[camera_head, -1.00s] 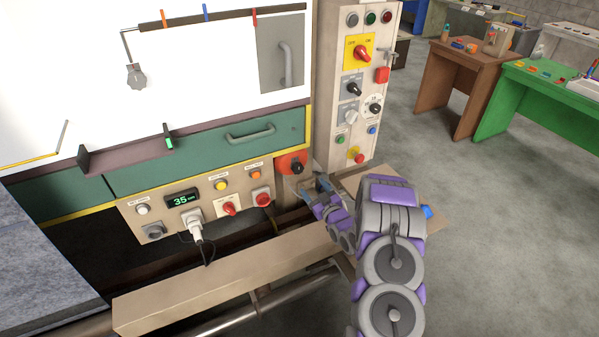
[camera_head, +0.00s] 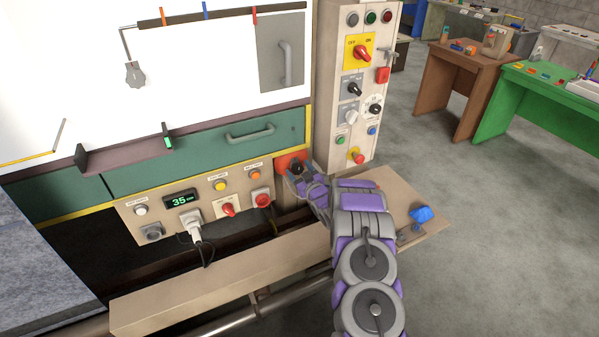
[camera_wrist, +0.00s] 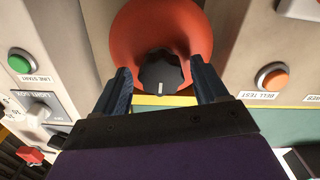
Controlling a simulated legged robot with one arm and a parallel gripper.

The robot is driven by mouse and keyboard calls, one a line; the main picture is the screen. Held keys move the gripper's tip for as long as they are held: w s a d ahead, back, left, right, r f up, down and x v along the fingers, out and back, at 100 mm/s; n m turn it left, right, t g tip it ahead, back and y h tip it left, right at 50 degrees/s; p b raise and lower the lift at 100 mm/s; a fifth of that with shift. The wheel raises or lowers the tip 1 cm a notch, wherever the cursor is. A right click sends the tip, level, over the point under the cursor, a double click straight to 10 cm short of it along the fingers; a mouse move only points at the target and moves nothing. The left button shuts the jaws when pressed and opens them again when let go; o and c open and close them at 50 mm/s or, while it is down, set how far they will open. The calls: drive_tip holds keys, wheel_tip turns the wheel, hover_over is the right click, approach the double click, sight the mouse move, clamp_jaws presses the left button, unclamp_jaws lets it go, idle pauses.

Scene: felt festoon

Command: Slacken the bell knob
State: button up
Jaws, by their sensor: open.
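The bell knob (camera_wrist: 162,72) is a black, ridged knob with a white pointer line, set on a round orange-red housing (camera_wrist: 160,25). In the wrist view it sits between the two dark fingers of my gripper (camera_wrist: 160,80), one on either side. The fingers are spread, and a small gap seems to show beside the knob; contact is not clear. In the head view the orange-red housing (camera_head: 285,160) is at the right end of the lower panel. My gripper (camera_head: 302,180) is right in front of it and partly hides the knob.
An orange bell test button (camera_wrist: 273,77) is right of the knob in the wrist view; a green line start button (camera_wrist: 19,62) is at left. The control column (camera_head: 357,120) stands just right of my gripper in the head view. A beige shelf (camera_head: 395,195) with a blue object lies below.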

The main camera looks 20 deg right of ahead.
drive_tip(key=shift+a, duration=0.1)
drive_tip(key=c, duration=1.1)
drive_tip(key=shift+o, duration=0.2)
drive_tip(key=shift+n, duration=0.3)
drive_tip(key=n, duration=0.4)
drive_tip(key=shift+n, duration=0.3)
drive_tip(key=n+b, duration=0.2)
drive_tip(key=n, duration=0.2)
drive_tip(key=shift+f+n, duration=0.1)
drive_tip(key=shift+n, duration=0.2)
drive_tip(key=n+b, duration=0.2)
drive_tip(key=n, duration=0.1)
drive_tip(key=n+b, duration=0.1)
drive_tip(key=shift+a+f+b, duration=0.1)
drive_tip(key=shift+f+b, duration=0.15)
drive_tip(key=shift+b, duration=0.05)
drive_tip(key=n+b, duration=0.4)
drive_tip(key=n, duration=0.1)
drive_tip(key=shift+a+n, duration=0.1)
drive_tip(key=shift+n, duration=0.2)
drive_tip(key=shift+f, duration=0.1)
